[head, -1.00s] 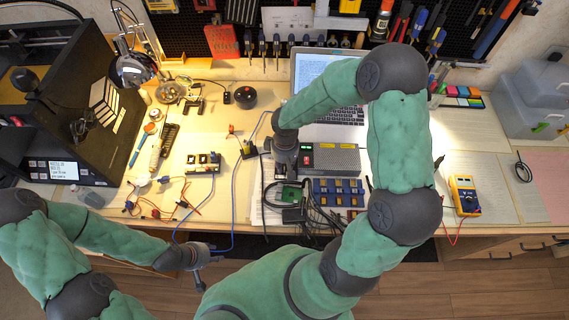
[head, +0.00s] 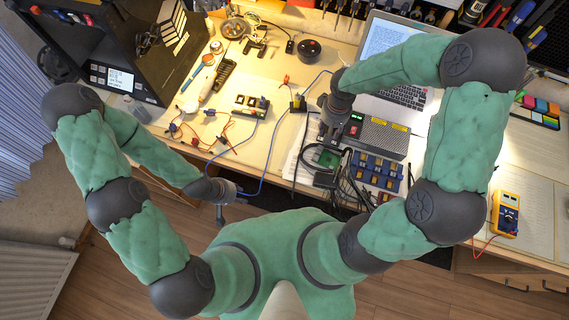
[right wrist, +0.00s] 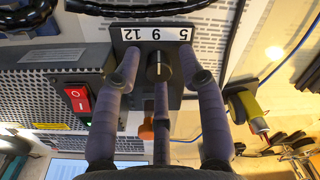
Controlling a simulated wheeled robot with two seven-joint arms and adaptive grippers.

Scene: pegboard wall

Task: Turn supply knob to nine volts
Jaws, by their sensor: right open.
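The power supply (head: 388,137) is a grey perforated box on the bench; its casing also shows in the right wrist view (right wrist: 62,57). Its dark knob (right wrist: 158,70) carries a pale pointer line. Labels 12, 9 and 5 sit on a white strip (right wrist: 155,34), upside down in the right wrist view. The pointer lies roughly in line with the middle label, 9. My right gripper (right wrist: 160,75) is open, its fingers spread around the knob; contact is unclear. It hangs at the supply's left end (head: 330,132) in the head view. My left gripper (head: 224,202) is away below the bench's front edge; its jaws are unclear.
A lit red rocker switch (right wrist: 80,100) is beside the knob. Black cables (head: 338,178) and a blue organiser (head: 376,172) crowd the supply's front. A laptop (head: 400,60) stands behind, a yellow multimeter (head: 505,213) far right.

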